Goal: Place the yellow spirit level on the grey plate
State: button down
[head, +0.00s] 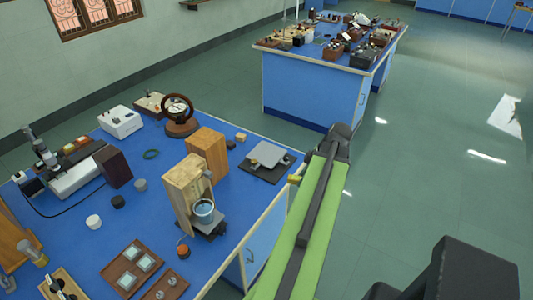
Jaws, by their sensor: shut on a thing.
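The grey plate (268,153) lies on a dark base near the right edge of the blue bench. My green arm reaches up from the bottom of the head view, and its end is just right of the plate. My gripper (305,172), mostly hidden by the arm, is shut on the yellow spirit level (294,179). Only a small yellow end of the level shows, left of the arm. It is to the right of and nearer than the plate in the picture, apart from it. The level's tilt and height cannot be told.
A small tan block (240,137) is behind. A handwheel (178,115) stands further back. Open floor lies right of the bench.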

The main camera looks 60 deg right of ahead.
jog(key=w+d+m+h, duration=0.1)
jog(key=w+d+m, duration=0.1)
jog(key=w+d, duration=1.15)
jog(key=w+d+m, duration=0.2)
jog(key=w+d, duration=0.8)
jog(key=d, duration=0.6)
jog(key=b, duration=0.7)
send_over(266, 153)
jog(key=s, duration=0.1)
notch_tip(266, 153, down, 7)
jog(key=shift+f, duration=0.1)
notch_tip(266, 153, down, 4)
jog(key=b, duration=0.4)
jog(key=shift+f, duration=0.2)
jog(key=shift+r, duration=0.25)
jog(key=shift+f, duration=0.2)
jog(key=c, duration=1.2)
grip_release()
jog(key=shift+o, duration=0.2)
jog(key=shift+r, duration=0.2)
